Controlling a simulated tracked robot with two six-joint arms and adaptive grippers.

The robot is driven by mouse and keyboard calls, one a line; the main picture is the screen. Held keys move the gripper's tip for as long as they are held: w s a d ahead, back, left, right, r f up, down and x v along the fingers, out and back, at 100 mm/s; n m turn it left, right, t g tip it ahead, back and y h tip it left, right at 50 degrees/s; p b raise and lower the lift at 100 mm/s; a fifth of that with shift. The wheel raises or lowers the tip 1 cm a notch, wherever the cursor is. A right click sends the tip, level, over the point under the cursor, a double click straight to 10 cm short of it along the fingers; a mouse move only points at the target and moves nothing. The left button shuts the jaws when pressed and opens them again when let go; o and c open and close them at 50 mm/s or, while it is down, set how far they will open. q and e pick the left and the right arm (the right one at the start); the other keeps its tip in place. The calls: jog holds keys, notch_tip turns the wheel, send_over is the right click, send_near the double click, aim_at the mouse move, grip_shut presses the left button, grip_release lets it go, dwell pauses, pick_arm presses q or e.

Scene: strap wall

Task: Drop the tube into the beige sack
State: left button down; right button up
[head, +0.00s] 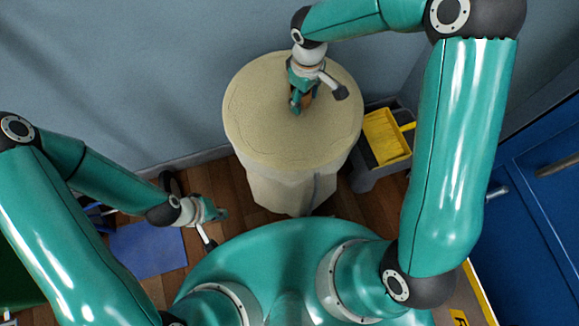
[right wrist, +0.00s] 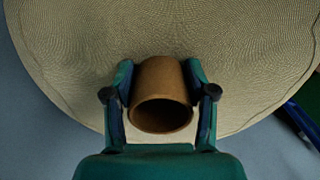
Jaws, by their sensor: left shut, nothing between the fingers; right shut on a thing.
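The brown cardboard tube (right wrist: 163,82) is held between the fingers of my right gripper (head: 297,104), its open end facing the camera in the right wrist view. In the head view the tube is mostly hidden behind the gripper. My right gripper is shut on it, over a round, beige, woven-looking top (head: 255,125). I cannot tell whether this beige body is the sack; no opening shows in it. Whether the tube touches the top is unclear. My left gripper (head: 222,214) is shut and empty, low at the left of the beige body.
A grey bin with a yellow tray (head: 386,138) stands right of the beige body. A blue flat thing (head: 148,250) lies on the wooden floor at the left. Blue cabinets (head: 540,200) stand at the right, and a grey-blue wall (head: 130,70) closes off the back.

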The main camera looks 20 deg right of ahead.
jog(key=shift+f, duration=0.35)
pick_arm(q)
jog(key=shift+f, duration=0.25)
pick_arm(e)
jog(key=o, duration=1)
jog(key=shift+r, duration=0.1)
notch_tip(320, 180, up, 12)
jog(key=shift+f, duration=0.1)
